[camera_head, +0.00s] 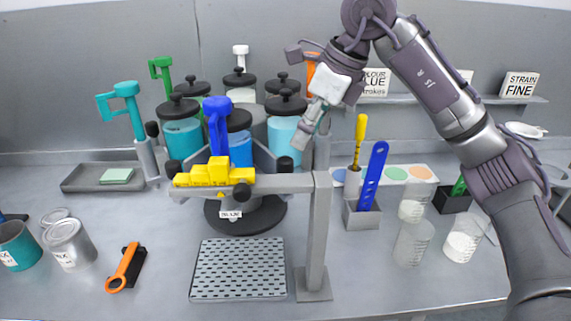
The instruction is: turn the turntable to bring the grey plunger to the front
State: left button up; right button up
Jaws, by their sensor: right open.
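The turntable (245,220) has a dark round base and carries several black-lidded canisters with liquid. Around it stand upright plungers: a blue one (217,125) at the front, a teal one (127,105) at left, a green one (162,75) behind it, and an orange one (312,68) at back right, partly behind my arm. A pale grey-white plunger handle (240,54) shows at the back; I take it as the grey plunger. My right gripper (305,138) is open and empty, pointing down beside the right-hand canisters; whether it touches anything is unclear. My left gripper is not in view.
A grey post (317,235) with an arm bearing a yellow stepped block (215,173) stands in front of the turntable. A perforated tray (238,268) lies before it.

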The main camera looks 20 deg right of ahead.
aim_at(290, 160)
jog(key=p+x, duration=0.1)
jog(key=x, duration=0.5)
jog(key=shift+w+f, duration=0.1)
jog(key=shift+w, duration=0.05)
jog(key=x, duration=0.3)
jog(key=shift+f, duration=0.15)
jog(key=shift+w+a+f+p, duration=0.15)
jog(key=shift+f+p, duration=0.15)
jog(key=shift+f, duration=0.05)
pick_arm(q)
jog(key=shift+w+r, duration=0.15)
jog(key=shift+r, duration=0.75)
pick_arm(e)
grip_shut()
jog(key=shift+a, duration=0.1)
